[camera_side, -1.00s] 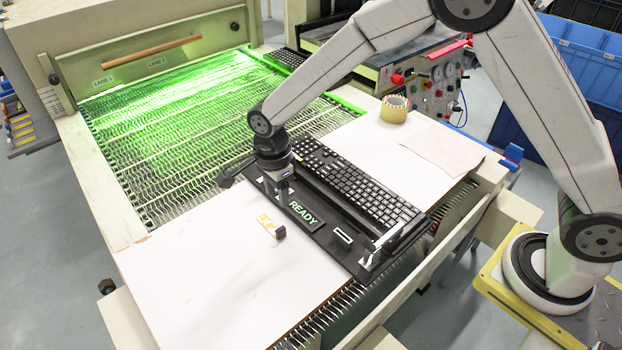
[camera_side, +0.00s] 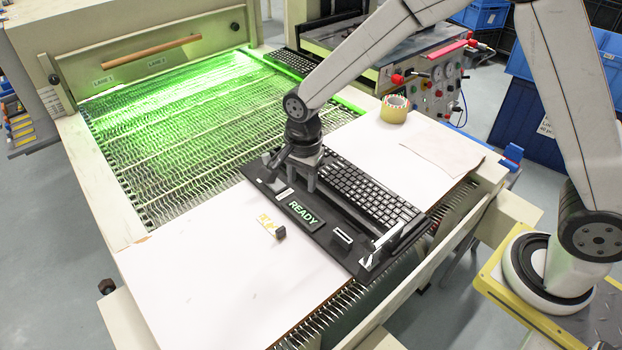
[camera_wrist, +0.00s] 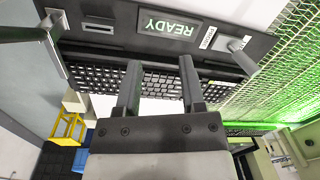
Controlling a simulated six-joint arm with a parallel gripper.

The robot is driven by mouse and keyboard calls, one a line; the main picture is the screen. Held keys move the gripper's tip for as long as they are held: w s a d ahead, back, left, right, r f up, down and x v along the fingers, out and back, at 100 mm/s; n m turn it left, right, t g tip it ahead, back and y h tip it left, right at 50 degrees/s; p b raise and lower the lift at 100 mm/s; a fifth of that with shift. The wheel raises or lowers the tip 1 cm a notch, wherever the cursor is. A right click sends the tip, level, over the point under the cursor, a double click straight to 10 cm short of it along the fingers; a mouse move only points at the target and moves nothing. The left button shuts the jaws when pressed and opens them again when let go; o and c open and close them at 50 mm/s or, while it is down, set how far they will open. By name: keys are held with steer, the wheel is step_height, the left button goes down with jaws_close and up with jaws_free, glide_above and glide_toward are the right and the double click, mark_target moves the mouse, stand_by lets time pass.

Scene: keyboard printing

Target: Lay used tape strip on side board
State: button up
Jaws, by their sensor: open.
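A small yellow-and-white tape strip (camera_side: 267,222) with a dark block (camera_side: 279,232) at its end lies on the white board (camera_side: 215,250), in front of the black keyboard fixture (camera_side: 345,262). In the side view my gripper (camera_side: 296,188) points down over the left part of the fixture. In the wrist view my gripper (camera_wrist: 160,65) has its two fingers apart with nothing between them, above the keyboard (camera_wrist: 155,82). The tape strip does not show in the wrist view.
The fixture has a lit READY sign (camera_side: 303,213) and a raised clamp lever (camera_side: 385,240) at its right end. A tape roll (camera_side: 395,108) stands on the far part of the board, near a beige sheet (camera_side: 440,150). A green-lit mesh conveyor (camera_side: 180,130) lies at the left.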

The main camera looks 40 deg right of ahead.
steer(key=s+d+r+n+t, duration=0.2)
steer(key=s+d+r+n, duration=0.1)
steer(key=s+d+n, duration=0.9)
steer(key=s+n, duration=0.2)
steer(key=shift+s+d+r, duration=0.25)
steer(key=shift+s, duration=0.1)
steer(key=shift+o, duration=0.2)
